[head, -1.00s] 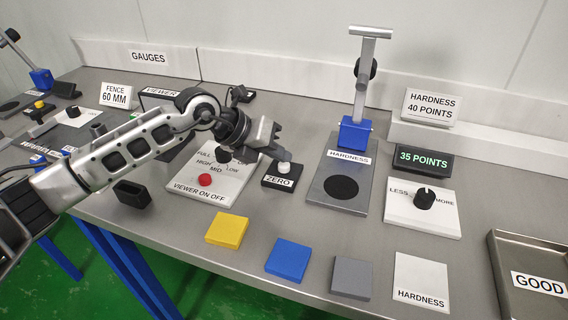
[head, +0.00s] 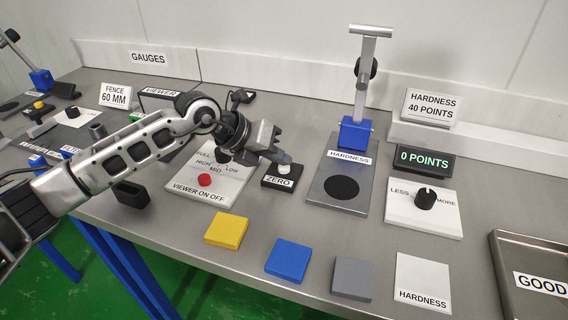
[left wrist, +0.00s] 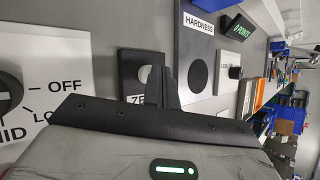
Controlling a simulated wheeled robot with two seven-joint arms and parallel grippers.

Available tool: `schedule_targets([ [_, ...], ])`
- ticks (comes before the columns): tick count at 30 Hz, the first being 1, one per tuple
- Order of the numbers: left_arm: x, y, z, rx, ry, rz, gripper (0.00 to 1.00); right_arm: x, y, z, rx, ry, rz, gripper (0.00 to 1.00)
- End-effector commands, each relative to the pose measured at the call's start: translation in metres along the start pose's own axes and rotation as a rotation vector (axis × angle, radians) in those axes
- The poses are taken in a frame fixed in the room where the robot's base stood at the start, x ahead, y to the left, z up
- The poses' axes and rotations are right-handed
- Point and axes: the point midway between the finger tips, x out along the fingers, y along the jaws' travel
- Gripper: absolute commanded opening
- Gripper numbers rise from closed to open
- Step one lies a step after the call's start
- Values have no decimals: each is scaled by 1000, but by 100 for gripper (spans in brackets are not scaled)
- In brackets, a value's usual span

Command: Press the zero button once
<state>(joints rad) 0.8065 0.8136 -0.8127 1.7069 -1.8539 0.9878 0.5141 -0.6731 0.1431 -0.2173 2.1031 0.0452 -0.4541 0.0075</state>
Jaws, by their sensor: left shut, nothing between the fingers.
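The zero button is a white knob (head: 284,169) on a small black box labelled ZERO (head: 279,182), in the middle of the bench. My left gripper (head: 286,159) is shut and empty, with its fingertips at the top of the white knob; they look to be touching it or just above. In the left wrist view the shut fingers (left wrist: 164,85) cover part of the white button (left wrist: 145,74) and the ZERO label. The hardness display (head: 424,160) reads 0 POINTS. My right gripper is not in view.
The hardness stand (head: 340,185) is right of the box, with a LESS/MORE knob (head: 425,198) beyond. The viewer panel with a red button (head: 205,180) is to the left. Yellow (head: 227,230), blue (head: 288,260) and grey (head: 352,278) blocks lie in front. A GOOD tray (head: 505,262) is at right.

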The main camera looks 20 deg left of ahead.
Motion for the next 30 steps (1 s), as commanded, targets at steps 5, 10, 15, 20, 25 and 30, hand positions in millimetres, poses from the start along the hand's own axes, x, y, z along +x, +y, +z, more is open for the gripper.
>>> schedule_targets([
  [5, -3, -2, 2, 0, 3, 1, 0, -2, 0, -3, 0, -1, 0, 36],
  [10, -10, -8, 7, 0, 2, 0, 0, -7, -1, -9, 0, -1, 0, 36],
  [15, -13, -9, 9, 0, 1, 0, 0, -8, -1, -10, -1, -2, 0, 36],
  [20, -12, -9, 8, 0, 1, 0, 0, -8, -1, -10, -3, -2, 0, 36],
  [25, -15, -11, 11, 0, 0, 0, 0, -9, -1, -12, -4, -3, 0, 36],
  [30, -26, -19, 19, 1, 0, 0, 0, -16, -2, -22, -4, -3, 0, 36],
])
